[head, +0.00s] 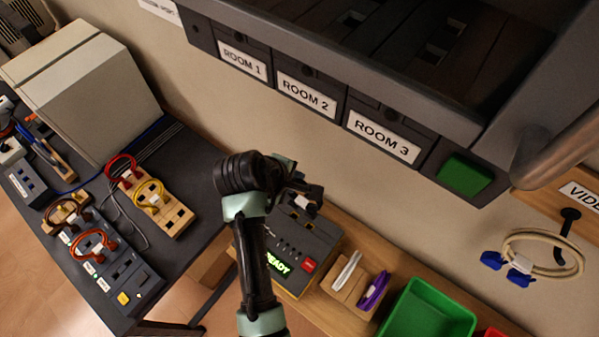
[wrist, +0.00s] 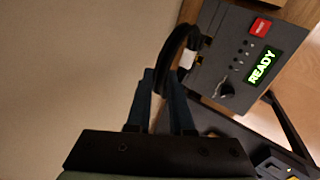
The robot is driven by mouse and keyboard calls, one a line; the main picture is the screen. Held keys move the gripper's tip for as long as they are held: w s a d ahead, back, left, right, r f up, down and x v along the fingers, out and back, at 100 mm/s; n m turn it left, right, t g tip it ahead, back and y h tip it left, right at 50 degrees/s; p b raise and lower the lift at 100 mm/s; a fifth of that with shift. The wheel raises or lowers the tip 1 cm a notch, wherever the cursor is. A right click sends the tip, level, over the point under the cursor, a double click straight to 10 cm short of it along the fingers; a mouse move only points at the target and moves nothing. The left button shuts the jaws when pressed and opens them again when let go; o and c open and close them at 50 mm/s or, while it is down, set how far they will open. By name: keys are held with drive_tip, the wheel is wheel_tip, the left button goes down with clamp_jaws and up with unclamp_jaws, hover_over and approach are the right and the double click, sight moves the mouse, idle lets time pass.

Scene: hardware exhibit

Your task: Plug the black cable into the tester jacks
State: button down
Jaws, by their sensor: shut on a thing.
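The tester (head: 318,241) is a dark grey box on the wooden bench, with a green READY display and a red button. It also shows at the upper right of the wrist view (wrist: 222,62). My gripper (wrist: 162,82) is shut on the black cable (wrist: 171,43), which arches up from between the fingers in a loop with a white tag. The loop is close beside the tester's edge. I cannot tell whether either plug is in a jack. In the head view my gripper (head: 300,192) is over the tester's back end and partly hides it.
A wooden block with white and purple items (head: 355,283) and a green bin (head: 428,312) stand right of the tester. A dark cabinet with ROOM labels (head: 310,95) overhangs above.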

sight(296, 197)
drive_tip(key=shift+f+b, duration=2.75)
drive_tip(key=shift+b, duration=0.3)
drive_tip(key=shift+r+p, duration=0.15)
drive_tip(key=shift+p, duration=1.1)
drive_tip(key=shift+f+p, duration=0.4)
drive_tip(key=shift+f, duration=0.75)
idle(1.5)
drive_tip(key=shift+c, duration=0.4)
unclamp_jaws()
